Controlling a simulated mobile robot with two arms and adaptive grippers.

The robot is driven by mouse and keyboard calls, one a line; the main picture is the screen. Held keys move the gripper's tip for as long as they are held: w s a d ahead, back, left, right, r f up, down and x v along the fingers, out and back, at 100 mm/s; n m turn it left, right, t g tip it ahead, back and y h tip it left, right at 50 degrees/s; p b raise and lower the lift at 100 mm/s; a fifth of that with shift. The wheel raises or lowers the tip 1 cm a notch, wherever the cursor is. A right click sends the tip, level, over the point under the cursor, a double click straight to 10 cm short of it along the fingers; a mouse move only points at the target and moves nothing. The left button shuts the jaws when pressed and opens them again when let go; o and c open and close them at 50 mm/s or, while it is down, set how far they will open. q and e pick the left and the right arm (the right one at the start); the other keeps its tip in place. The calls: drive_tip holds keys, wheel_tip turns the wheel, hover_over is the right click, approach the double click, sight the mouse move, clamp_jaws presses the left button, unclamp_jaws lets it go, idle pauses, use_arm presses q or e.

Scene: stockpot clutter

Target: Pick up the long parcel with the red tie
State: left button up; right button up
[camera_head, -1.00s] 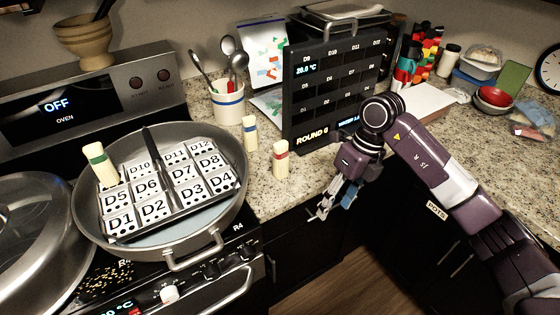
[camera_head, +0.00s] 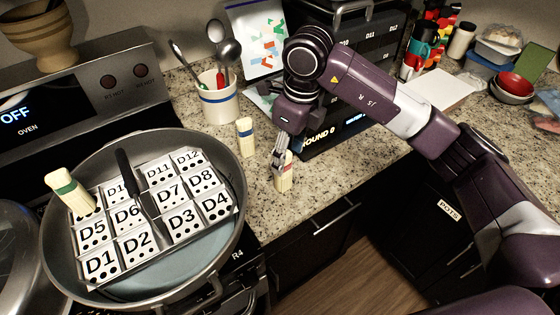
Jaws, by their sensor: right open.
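The long parcel with the red tie (camera_head: 286,180) is a pale upright bundle on the granite counter, near its front edge. My right gripper (camera_head: 280,161) points down at its upper part, with the fingers overlapping it in the picture. The red tie is mostly hidden behind the fingers. The right gripper is open, and I cannot tell whether a finger touches the parcel. My left gripper is not in view.
A similar parcel with a blue tie (camera_head: 246,138) stands close by to the left. A green-tied one (camera_head: 70,192) leans in the large pan (camera_head: 240,215) among numbered cards. A utensil crock (camera_head: 221,106) and dark display board (camera_head: 374,66) stand behind.

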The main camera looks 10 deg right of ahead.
sight(286, 166)
drive_tip(key=f, duration=0.1)
drive_tip(key=f+p, duration=0.2)
drive_tip(key=shift+s+a+f, duration=0.1)
drive_tip(key=shift+s+a, duration=0.25)
drive_tip(key=shift+a, duration=0.05)
drive_tip(key=f, duration=0.1)
drive_tip(key=f+p, duration=0.1)
drive_tip(key=shift+w+a+f, duration=0.15)
drive_tip(key=shift+a+f, duration=0.05)
drive_tip(key=shift+f, duration=0.1)
drive_tip(key=shift+w+f, duration=0.1)
drive_tip(key=shift+f, duration=0.6)
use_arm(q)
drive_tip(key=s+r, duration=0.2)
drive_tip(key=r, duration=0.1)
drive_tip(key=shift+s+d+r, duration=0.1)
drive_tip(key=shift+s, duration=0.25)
use_arm(e)
drive_tip(key=c, duration=1.3)
drive_tip(key=shift+r, duration=0.1)
